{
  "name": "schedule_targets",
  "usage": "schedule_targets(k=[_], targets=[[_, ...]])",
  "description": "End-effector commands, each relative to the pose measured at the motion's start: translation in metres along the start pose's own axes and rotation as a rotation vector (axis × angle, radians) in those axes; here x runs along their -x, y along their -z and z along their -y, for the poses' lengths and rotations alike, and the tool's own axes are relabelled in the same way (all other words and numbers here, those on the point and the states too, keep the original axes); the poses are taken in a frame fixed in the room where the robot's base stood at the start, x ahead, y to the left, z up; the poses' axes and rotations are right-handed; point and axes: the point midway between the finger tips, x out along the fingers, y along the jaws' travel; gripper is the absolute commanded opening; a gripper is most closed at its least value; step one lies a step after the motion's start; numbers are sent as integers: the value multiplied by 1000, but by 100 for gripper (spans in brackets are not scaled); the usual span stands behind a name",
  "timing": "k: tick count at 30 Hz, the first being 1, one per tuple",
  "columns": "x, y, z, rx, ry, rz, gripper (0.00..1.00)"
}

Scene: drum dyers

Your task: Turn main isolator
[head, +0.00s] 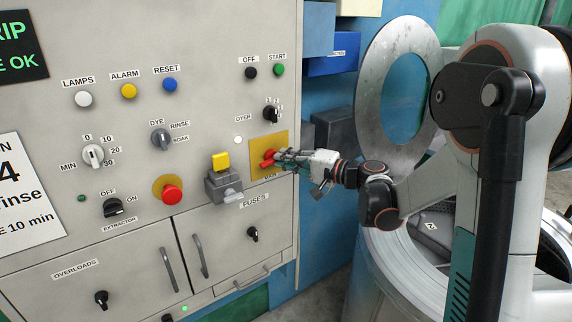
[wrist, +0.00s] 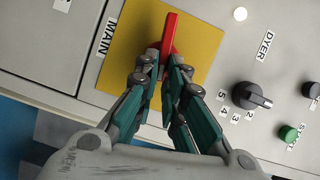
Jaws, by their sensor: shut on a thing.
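The main isolator is a red handle on a yellow plate. In the head view the red handle (head: 267,159) sits on the yellow plate (head: 258,142) at the right side of the grey panel. In the wrist view the red handle (wrist: 170,32) stands out from the yellow plate (wrist: 128,40), next to a MAIN label (wrist: 106,37). My gripper (head: 281,158) reaches it from the right. In the wrist view my gripper (wrist: 166,75) is shut with its fingers on both sides of the handle. The fingers hide the handle's lower part.
A dark DYER selector knob (head: 270,114) is above the plate. A yellow-topped grey box (head: 222,183) and a red mushroom button (head: 172,193) are to the left. A FUSES cabinet door (head: 225,245) is below. A round steel drum door (head: 362,85) stands open behind my arm.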

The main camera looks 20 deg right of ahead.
Motion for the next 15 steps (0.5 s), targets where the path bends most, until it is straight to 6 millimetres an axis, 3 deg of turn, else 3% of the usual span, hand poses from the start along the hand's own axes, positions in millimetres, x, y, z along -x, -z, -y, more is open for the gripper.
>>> schedule_targets(k=[15], targets=[[0, 0, -6, -164, 66, -2, 0]])
